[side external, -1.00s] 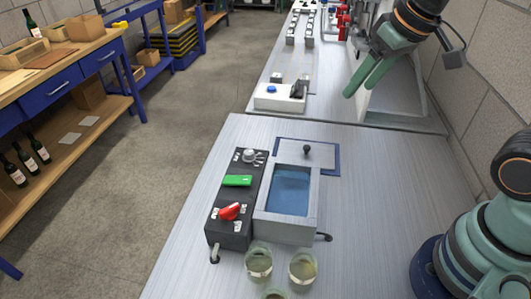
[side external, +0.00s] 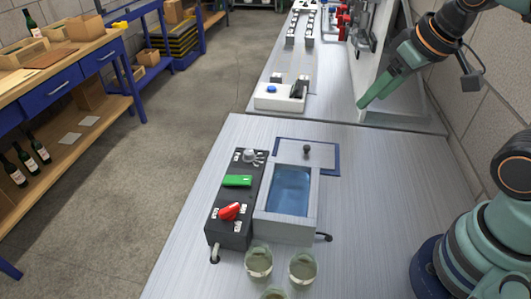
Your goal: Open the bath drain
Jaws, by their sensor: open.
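The bath (side external: 263,226) is a grey square-walled box on the metal bench, with blue liquid (side external: 290,190) inside. A small black lever (side external: 324,237) sticks out at its lower right corner; I cannot tell for sure whether it is the drain handle. A black control box (side external: 228,236) stands along the bath's left side, with a red knob (side external: 229,211), a green rocker (side external: 237,181) and a grey knob (side external: 249,156). My gripper (side external: 364,102) is open and empty, high to the upper right of the bath and away from it. Its green fingers overlap in this view.
A grey lid (side external: 318,157) with a black knob lies on a blue-edged mat behind the bath. Glass jars (side external: 258,262) stand in front of the bath. A white box with a blue button (side external: 272,103) sits on the far bench. The bench right of the bath is clear.

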